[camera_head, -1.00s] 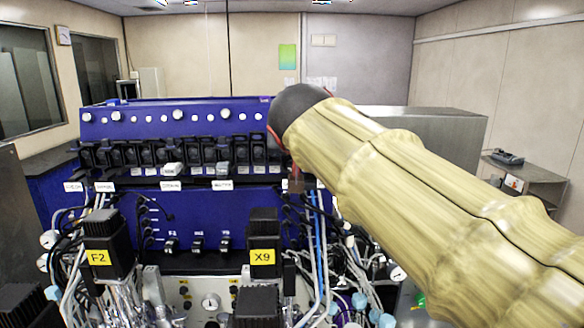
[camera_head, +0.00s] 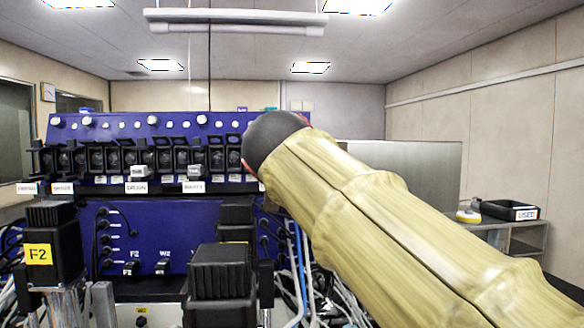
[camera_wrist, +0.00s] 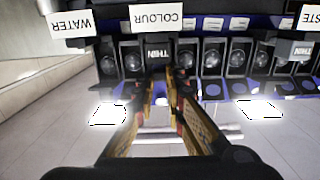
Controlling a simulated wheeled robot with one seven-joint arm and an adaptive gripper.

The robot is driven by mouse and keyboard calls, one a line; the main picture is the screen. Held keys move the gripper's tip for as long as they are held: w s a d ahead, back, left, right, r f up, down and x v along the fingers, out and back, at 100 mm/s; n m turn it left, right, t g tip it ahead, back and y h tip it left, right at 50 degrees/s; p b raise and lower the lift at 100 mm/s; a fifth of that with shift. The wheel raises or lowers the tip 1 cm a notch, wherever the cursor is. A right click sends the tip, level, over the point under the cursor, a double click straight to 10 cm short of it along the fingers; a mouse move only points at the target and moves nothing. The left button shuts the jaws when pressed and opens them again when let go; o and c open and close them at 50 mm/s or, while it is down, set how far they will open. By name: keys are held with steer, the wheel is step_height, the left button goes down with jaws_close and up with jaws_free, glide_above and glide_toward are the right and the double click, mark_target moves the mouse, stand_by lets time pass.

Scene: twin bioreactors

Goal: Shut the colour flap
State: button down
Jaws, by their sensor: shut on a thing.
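In the wrist view, where the labels read upside down, the COLOUR label (camera_wrist: 163,18) sits above a dark pump head. The exact contact is dark and hard to make out. In the head view, my arm and its dark rounded end cover the right end of the pump row, hiding my gripper and the colour flap.
A row of dark pump heads runs along the blue cabinet (camera_head: 170,225). The WATER label (camera_wrist: 72,24) is beside COLOUR. Grey THIN blocks stand above DRAIN (camera_head: 136,188) and WASTE (camera_head: 194,187). Black motors (camera_head: 220,272) rise in front.

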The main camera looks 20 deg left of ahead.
steer(key=shift+f+b, duration=0.15)
steer(key=shift+b, duration=0.3)
steer(key=c, duration=1.8)
jaws_free()
steer(key=shift+c, duration=0.2)
steer(key=v, duration=1.2)
steer(key=shift+f, duration=0.2)
